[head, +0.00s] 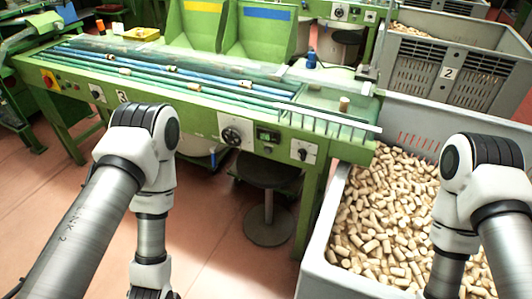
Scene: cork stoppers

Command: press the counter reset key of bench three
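The green bench (185,107) marked "3" runs across the middle of the head view. On its front panel a small box with a dark display (267,135) looks like the counter. Its reset key is too small to tell apart. A white plate with a round black knob (231,135) sits just left of the box, and another switch plate (303,152) sits to its right. My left arm stands in front of the bench's left half, and my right arm is over the crate side. Both arms run down out of the frame, so neither gripper shows.
A grey crate (318,254) full of corks stands against the bench's right end. A dark round stool (268,174) stands under the bench, below the counter. A second crate (447,74) marked "2" is behind right. The reddish floor (225,240) is open before the bench.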

